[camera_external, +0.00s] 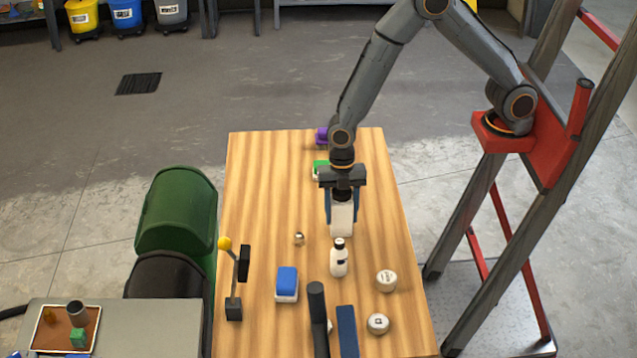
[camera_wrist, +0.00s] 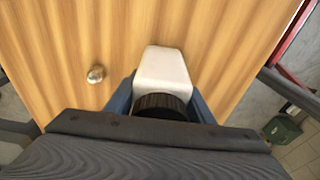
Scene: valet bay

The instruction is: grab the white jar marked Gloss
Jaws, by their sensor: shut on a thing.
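My gripper (camera_external: 341,208) points down over the wooden table and is shut on a white, boxy container (camera_external: 341,226). In the wrist view the container (camera_wrist: 163,68) has a black ribbed cap (camera_wrist: 162,103) between the blue fingers; I see no marking on it. Two round white jars stand at the table's right side: one jar (camera_external: 386,280) and a nearer jar (camera_external: 378,323). Both have marks on top too small to read, so I cannot tell which thing is marked Gloss. I cannot tell whether the held container touches the table.
A white bottle with a black cap (camera_external: 339,262) stands just in front of the held container. A small metal ball (camera_external: 299,239) lies to the left. A blue-and-white block (camera_external: 287,284), a dark cylinder (camera_external: 317,300) and a dark blue bar (camera_external: 347,330) are nearer. The table's left back is clear.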

